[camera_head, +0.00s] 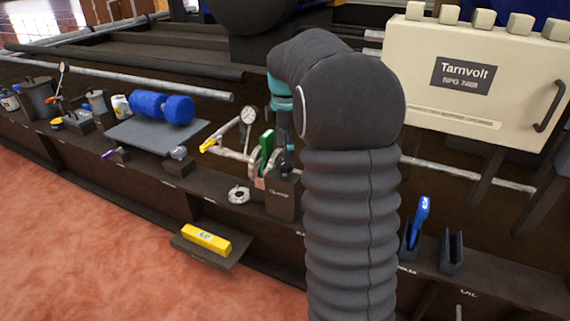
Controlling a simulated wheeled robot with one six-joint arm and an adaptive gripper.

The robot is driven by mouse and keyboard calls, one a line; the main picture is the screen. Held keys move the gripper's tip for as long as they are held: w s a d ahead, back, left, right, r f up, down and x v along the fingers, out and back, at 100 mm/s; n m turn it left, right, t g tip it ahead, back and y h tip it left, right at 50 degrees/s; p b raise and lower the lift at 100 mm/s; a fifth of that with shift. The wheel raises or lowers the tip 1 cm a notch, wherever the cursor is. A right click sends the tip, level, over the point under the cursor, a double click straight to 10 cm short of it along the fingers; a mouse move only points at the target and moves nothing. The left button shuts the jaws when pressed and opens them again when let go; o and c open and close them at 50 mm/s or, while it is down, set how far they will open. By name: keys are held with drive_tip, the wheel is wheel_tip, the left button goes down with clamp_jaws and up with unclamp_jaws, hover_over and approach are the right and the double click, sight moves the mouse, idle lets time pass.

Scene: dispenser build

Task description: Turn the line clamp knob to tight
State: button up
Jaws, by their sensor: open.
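A dark block (283,197) with a small pale label, possibly reading "Clamp", stands on the shelf left of my arm. An upright green piece (266,150) rises beside it. I cannot make out a line clamp knob for certain; it may be hidden behind my gripper. A round silver fitting (238,194) lies on the shelf just left of the block. My gripper (287,143) points down over the block, below a teal band on my wrist. It is open, partly covered by my arm, and its fingers are small and dark. I cannot tell whether it touches anything.
A gauge (248,116) and a yellow-handled pipe valve (208,145) stand close to my gripper's left. A blue roller (162,107) rests on a grey plate. A yellow box (206,239) sits on a low ledge. A cream Tarnvolt cabinet (480,105) stands at right.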

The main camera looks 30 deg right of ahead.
sight(285, 166)
drive_tip(key=shift+f+b, duration=0.4)
drive_tip(key=shift+f, duration=1.85)
drive_tip(key=c, duration=1.2)
drive_tip(key=shift+o, duration=0.2)
